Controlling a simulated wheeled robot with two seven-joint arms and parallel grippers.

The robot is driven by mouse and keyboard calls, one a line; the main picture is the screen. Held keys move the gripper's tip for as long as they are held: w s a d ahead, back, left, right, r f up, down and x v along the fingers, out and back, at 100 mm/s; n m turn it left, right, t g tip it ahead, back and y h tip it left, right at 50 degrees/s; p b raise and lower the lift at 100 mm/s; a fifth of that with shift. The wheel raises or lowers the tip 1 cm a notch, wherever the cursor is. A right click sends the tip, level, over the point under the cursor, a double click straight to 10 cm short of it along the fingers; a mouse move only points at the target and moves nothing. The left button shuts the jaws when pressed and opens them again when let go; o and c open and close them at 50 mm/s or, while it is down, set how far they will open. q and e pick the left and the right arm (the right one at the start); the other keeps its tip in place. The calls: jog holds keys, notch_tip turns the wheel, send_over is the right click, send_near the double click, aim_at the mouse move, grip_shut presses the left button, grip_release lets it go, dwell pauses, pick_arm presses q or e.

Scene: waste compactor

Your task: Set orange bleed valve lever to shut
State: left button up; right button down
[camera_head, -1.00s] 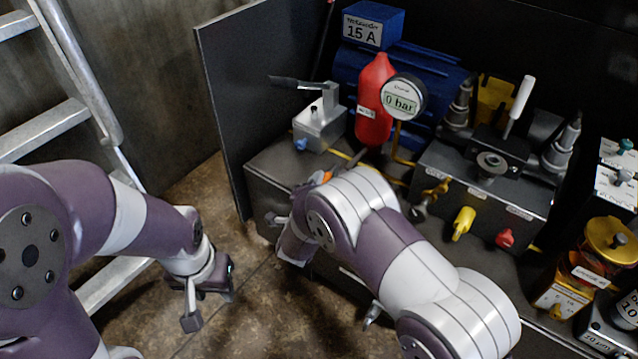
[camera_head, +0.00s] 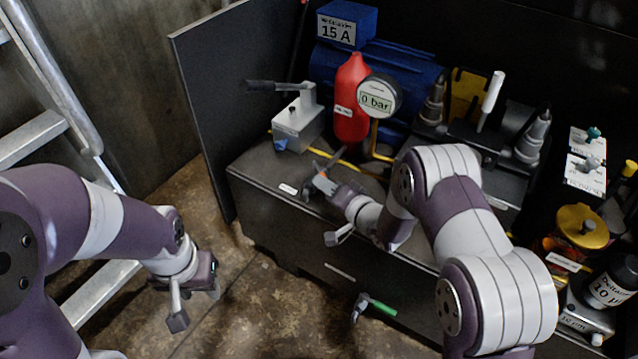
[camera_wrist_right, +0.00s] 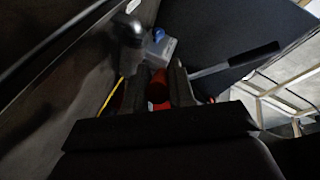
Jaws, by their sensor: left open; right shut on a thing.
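The orange bleed valve lever (camera_head: 324,183) is on the top front edge of the dark cabinet, left of my right arm. Only a small orange part shows beside my right gripper (camera_head: 335,190), which is shut on it. In the right wrist view, my right gripper's two dark fingers (camera_wrist_right: 160,88) have red-orange between them; how much of this is lever or background is hard to tell. The lever's exact angle is unclear. My left gripper (camera_head: 195,292) is open and empty over the floor, left of the cabinet.
A hand pump (camera_head: 297,125) with a black handle, a red bottle (camera_head: 351,98) and a gauge (camera_head: 378,96) reading 0 bar stand behind the lever. A green-handled part (camera_head: 376,306) is low at the cabinet front. A ladder (camera_head: 60,110) stands at left.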

jog(key=shift+w+d+n+g+y+p, duration=0.2)
jog(key=shift+d+n+g+y+p, duration=0.35)
jog(key=shift+n+g+y, duration=0.35)
jog(key=shift+d, duration=0.1)
jog(key=c, duration=1)
grip_release()
jog(key=shift+c, duration=0.2)
jog(key=shift+d+r, duration=0.1)
jog(key=p+v, duration=0.4)
jog(key=v, duration=0.8)
jog(key=shift+s+d, duration=0.15)
jog(key=shift+d, duration=0.05)
